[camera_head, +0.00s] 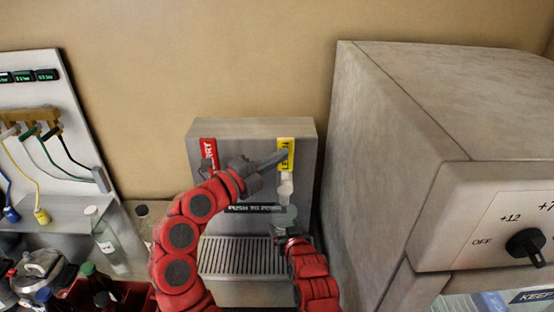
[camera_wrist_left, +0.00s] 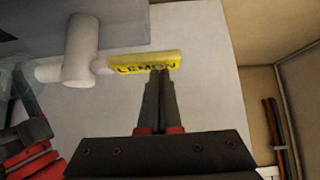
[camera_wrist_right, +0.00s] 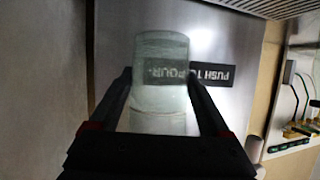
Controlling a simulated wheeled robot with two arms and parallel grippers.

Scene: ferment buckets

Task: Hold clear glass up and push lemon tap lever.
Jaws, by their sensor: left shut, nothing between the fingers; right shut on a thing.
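The yellow lemon tap lever (camera_head: 286,152) stands at the top right of the metal dispenser (camera_head: 250,129), above a white spout (camera_head: 286,186). My left gripper (camera_head: 284,155) is shut and empty, its fingertips at the lever. In the left wrist view the closed fingertips (camera_wrist_left: 160,72) meet the edge of the lever (camera_wrist_left: 146,62); whether they press on it I cannot tell. My right gripper (camera_wrist_right: 158,90) is shut on the clear glass (camera_wrist_right: 160,75). In the head view the glass (camera_head: 285,217) is under the spout, above the drip tray.
A red tap lever (camera_head: 209,153) is on the dispenser's left, partly behind my left arm. The slatted drip tray (camera_head: 235,256) is below. A large grey appliance (camera_head: 385,150) with a dial stands close on the right. Several bottles (camera_head: 108,240) stand at the left.

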